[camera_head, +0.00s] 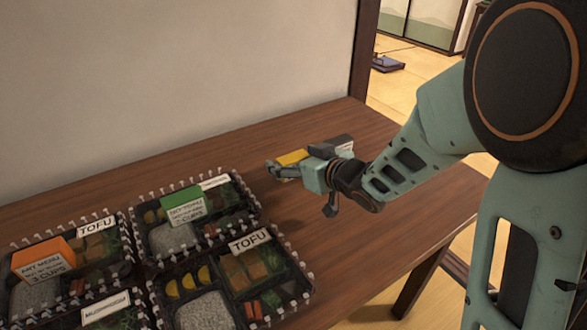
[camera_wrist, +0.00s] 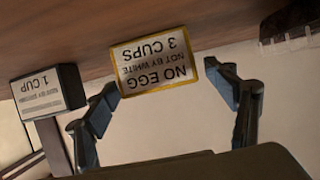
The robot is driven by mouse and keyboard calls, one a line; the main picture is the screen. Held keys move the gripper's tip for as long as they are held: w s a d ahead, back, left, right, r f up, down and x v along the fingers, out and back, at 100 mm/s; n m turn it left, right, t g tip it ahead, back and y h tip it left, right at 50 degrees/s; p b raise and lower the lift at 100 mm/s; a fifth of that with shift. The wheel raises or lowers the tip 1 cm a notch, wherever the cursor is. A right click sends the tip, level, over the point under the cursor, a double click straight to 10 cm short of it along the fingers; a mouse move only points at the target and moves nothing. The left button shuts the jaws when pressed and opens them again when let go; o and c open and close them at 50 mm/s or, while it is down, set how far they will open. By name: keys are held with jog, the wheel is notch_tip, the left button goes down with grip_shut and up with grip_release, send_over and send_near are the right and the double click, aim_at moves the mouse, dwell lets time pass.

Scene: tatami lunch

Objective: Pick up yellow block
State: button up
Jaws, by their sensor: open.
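The yellow block (camera_head: 292,157) lies on the wooden table near the wall, partly hidden behind my gripper in the head view. In the wrist view the yellow block (camera_wrist: 156,62) shows a white label, upside down, reading "NO EGG" and "3 CUPS". My gripper (camera_head: 283,168) is at the block, in front of it in the head view. In the wrist view my gripper (camera_wrist: 168,88) is open, one finger on each side of the block's lower edge. The left finger is close to the block, with a wider gap at the right. Whether either touches cannot be told.
A dark block (camera_head: 338,143) labelled "1 CUP" lies close to the yellow block; it also shows in the wrist view (camera_wrist: 45,92). Several dark bento boxes (camera_head: 150,262) with spiked rims stand at the left, with a green block (camera_head: 182,203) and an orange block (camera_head: 42,257).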

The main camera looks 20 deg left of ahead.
jog(key=c, duration=1.2)
jog(key=shift+c, duration=0.2)
jog(key=shift+r, duration=0.2)
